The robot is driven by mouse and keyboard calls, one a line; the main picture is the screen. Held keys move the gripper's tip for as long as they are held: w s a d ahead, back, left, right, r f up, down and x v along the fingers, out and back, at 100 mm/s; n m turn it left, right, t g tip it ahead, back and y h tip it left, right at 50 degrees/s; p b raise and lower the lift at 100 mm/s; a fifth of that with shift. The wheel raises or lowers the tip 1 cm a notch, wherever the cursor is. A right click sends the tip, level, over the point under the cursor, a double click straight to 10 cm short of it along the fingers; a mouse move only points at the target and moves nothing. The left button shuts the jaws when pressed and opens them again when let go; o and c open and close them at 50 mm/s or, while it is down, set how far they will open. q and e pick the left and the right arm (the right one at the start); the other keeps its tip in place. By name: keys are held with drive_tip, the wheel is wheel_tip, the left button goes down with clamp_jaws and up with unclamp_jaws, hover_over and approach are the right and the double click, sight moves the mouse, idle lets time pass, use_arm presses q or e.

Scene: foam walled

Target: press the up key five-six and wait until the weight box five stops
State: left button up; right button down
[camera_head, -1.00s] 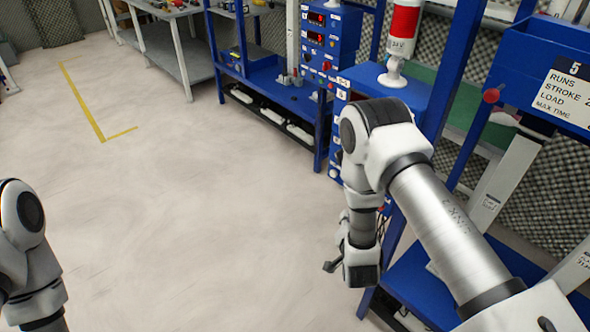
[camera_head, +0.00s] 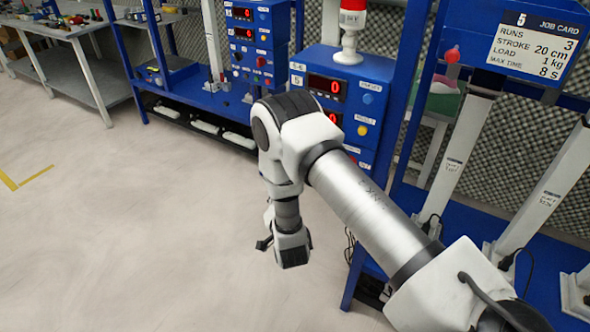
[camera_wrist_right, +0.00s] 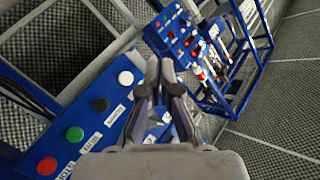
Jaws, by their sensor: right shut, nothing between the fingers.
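A blue control box (camera_head: 372,88) labelled 5-6 stands on the blue bench in the head view, with red displays showing 0 and coloured keys beside them. My right arm hides its lower left part. I cannot tell which key is the up key. My right gripper (camera_head: 285,250) hangs over the floor in front of and below the box, apart from it. In the wrist view my right gripper (camera_wrist_right: 160,92) is shut and empty. I cannot make out weight box five. The job card 5 (camera_head: 535,45) is at the upper right. My left gripper is out of view.
A blue panel with red (camera_wrist_right: 47,166), green (camera_wrist_right: 75,134), black and white buttons lies left of the fingers in the wrist view. A red-and-white lamp (camera_head: 352,18) stands on the box. White posts (camera_head: 545,190) stand at right. The floor at left is open.

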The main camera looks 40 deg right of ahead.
drive_tip(key=w+d, duration=0.3)
drive_tip(key=d, duration=0.5)
drive_tip(key=shift+w+d, duration=0.1)
drive_tip(key=shift+d, duration=0.05)
idle(1.2)
drive_tip(key=shift+w+d, duration=0.1)
drive_tip(key=shift+d, duration=0.2)
